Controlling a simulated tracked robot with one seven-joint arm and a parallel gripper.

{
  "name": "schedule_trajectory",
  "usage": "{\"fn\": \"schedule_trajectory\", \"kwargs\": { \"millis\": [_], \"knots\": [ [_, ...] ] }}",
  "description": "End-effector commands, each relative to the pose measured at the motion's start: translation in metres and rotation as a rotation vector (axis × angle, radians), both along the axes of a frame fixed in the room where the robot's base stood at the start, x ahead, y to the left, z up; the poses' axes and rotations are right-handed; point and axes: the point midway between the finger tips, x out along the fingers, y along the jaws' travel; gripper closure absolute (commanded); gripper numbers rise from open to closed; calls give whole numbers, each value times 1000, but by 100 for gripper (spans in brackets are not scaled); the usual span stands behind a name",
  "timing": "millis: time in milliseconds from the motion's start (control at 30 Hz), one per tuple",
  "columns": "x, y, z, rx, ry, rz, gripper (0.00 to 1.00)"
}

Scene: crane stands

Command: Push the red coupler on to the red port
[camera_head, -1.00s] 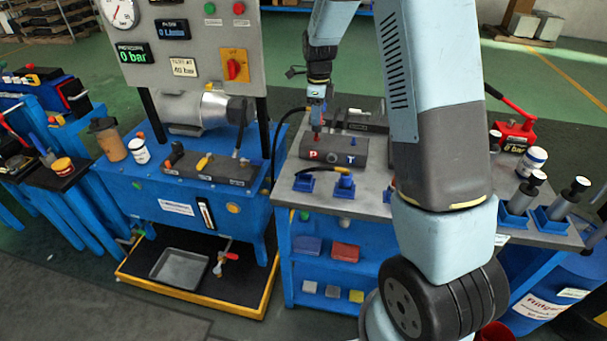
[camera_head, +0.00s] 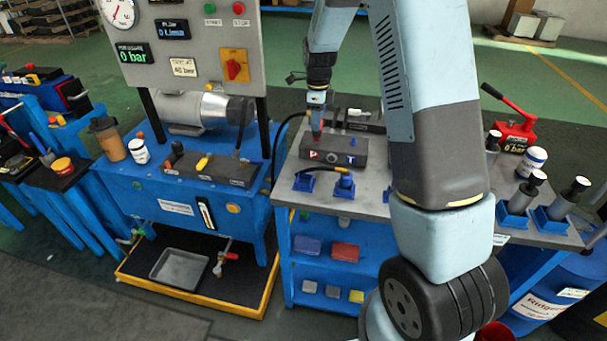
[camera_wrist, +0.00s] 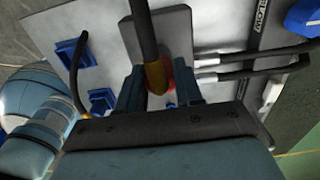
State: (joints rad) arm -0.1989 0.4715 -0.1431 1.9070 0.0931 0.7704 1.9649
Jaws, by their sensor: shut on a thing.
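My gripper (camera_head: 316,122) points down at the left end of the dark port block (camera_head: 345,160), which carries a P and a T mark. In the wrist view my gripper (camera_wrist: 160,92) is shut on the red coupler (camera_wrist: 171,76), with a brass-coloured sleeve (camera_wrist: 155,76) and a black hose (camera_wrist: 143,30) running from it. The coupler is at or just above the P end of the block. The fingers hide the red port, so I cannot tell whether coupler and port touch.
The block stands on a grey bench top (camera_head: 375,200). Blue holders (camera_head: 343,186) with a short black hose stand in front of it. Black hoses run beside the block in the wrist view. A red hand pump (camera_head: 513,135) stands at the right.

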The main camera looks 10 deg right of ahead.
Motion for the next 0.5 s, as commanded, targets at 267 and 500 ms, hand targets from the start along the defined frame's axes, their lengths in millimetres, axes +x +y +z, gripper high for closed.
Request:
{"fn": "schedule_trajectory", "kwargs": {
  "millis": [267, 500],
  "knots": [
    [0, 0, -5, 0, 0, 0, 99],
    [0, 0, -8, 1, -1, -1, 63]
  ]
}}
